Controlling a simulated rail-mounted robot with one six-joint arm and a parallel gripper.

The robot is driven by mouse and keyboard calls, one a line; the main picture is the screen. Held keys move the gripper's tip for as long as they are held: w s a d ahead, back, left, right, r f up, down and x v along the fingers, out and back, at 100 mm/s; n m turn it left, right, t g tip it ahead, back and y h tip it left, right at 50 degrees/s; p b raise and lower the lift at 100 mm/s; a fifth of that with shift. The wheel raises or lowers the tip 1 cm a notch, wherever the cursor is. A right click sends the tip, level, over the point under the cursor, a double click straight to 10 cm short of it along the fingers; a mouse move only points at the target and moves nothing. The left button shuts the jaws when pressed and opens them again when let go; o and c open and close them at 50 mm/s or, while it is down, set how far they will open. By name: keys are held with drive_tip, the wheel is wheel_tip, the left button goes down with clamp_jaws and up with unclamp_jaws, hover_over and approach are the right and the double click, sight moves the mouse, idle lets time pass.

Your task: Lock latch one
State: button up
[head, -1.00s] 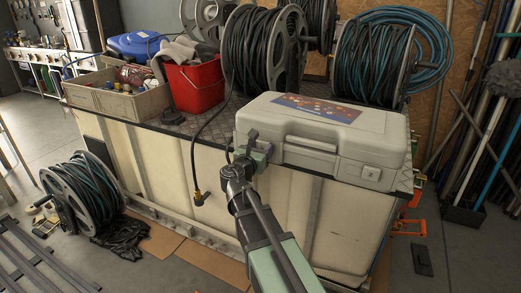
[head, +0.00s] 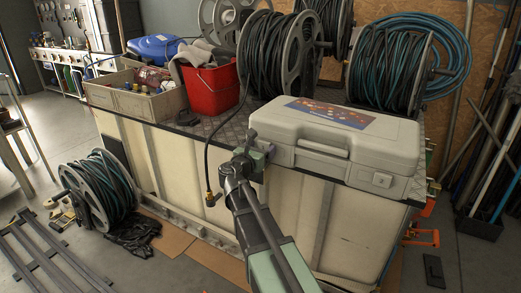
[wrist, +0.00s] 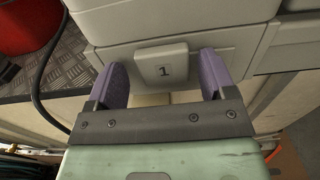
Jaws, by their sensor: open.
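A grey hard case (head: 345,145) lies closed on top of the tank, with a printed label on its lid. In the wrist view the latch marked 1 (wrist: 162,66) is a grey tab on the case's front, near the seam. My gripper (wrist: 163,78) is open, its two purple fingers on either side of the latch, apart from it and holding nothing. In the head view my gripper (head: 254,150) is at the left end of the case's front and hides latch one. A second latch (head: 382,180) shows near the right end. The carry handle (head: 322,152) is between them.
A red bucket (head: 210,90) and a crate of parts (head: 140,100) stand left of the case. Hose reels (head: 280,55) stand behind it. A black hose hangs down the tank front (head: 300,215), left of my gripper.

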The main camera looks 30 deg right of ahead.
drive_tip(key=v, duration=1)
drive_tip(key=shift+s+a, duration=0.2)
drive_tip(key=shift+a, duration=0.15)
